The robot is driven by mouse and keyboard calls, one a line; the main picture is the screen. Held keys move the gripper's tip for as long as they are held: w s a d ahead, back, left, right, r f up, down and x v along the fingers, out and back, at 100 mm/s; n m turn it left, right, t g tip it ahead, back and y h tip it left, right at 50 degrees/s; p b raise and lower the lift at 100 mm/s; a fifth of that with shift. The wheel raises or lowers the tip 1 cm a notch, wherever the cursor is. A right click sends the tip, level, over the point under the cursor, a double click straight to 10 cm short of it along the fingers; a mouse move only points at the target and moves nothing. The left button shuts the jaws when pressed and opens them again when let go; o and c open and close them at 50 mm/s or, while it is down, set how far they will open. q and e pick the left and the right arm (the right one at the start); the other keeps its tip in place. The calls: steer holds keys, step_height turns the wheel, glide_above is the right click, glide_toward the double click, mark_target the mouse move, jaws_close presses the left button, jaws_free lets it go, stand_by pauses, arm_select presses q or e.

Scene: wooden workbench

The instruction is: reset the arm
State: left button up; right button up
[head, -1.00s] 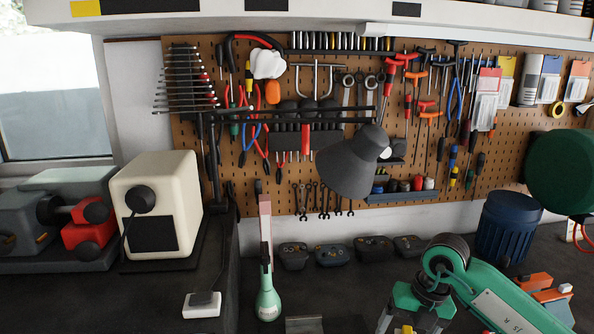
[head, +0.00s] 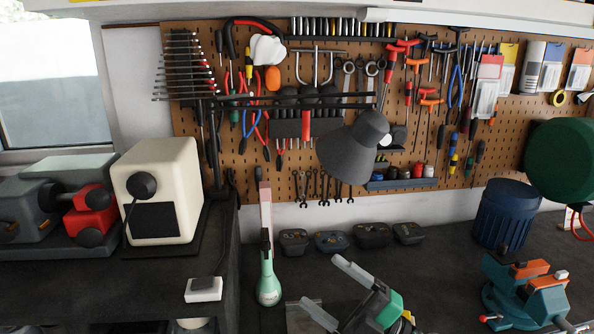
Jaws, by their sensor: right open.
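My right gripper (head: 320,281) is at the bottom centre of the head view, grey fingers with a green and black body. Its two fingers are spread apart, point up and left, and hold nothing that I can see. The lower part of the gripper and the rest of the right arm are cut off by the bottom edge. My left gripper is not in view.
A teal and orange vise (head: 526,290) and a dark blue bin (head: 503,214) stand to the right. A grey lamp shade (head: 350,152) hangs above the bench.

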steer(key=w+d+f+m+t+h, duration=0.25)
steer(key=d+m+t+h, duration=0.25)
steer(key=m+h, duration=0.3)
steer(key=w+d+f+m+t+h, duration=0.1)
steer(key=d+f+m+t+h, duration=0.2)
steer(key=d+m+t+h, duration=0.45)
steer(key=s+d+f+m+g+h, duration=0.2)
steer(key=s+f+m+g+h, duration=0.15)
steer(key=f, duration=0.45)
steer(key=s+d+f+m+g+h, duration=0.3)
steer(key=f+m+g, duration=0.2)
steer(key=f, duration=0.2)
steer(key=s+f+g+y, duration=0.1)
steer(key=s+f+g, duration=0.5)
steer(key=s, duration=0.4)
steer(key=s+f+g, duration=0.5)
steer(key=s+f, duration=0.2)
steer(key=s, duration=0.3)
step_height(320, 180, down, 37)
steer(key=g+b, duration=0.1)
steer(key=b, duration=0.5)
steer(key=s+d+f+b, duration=0.1)
steer(key=s+f+b, duration=0.1)
steer(key=s+f, duration=0.7)
steer(key=s+d+f+g+b, duration=0.1)
steer(key=s+d+f+b, duration=0.1)
steer(key=s+f, duration=0.8)
step_height(320, 180, down, 4)
steer(key=shift+f, duration=0.1)
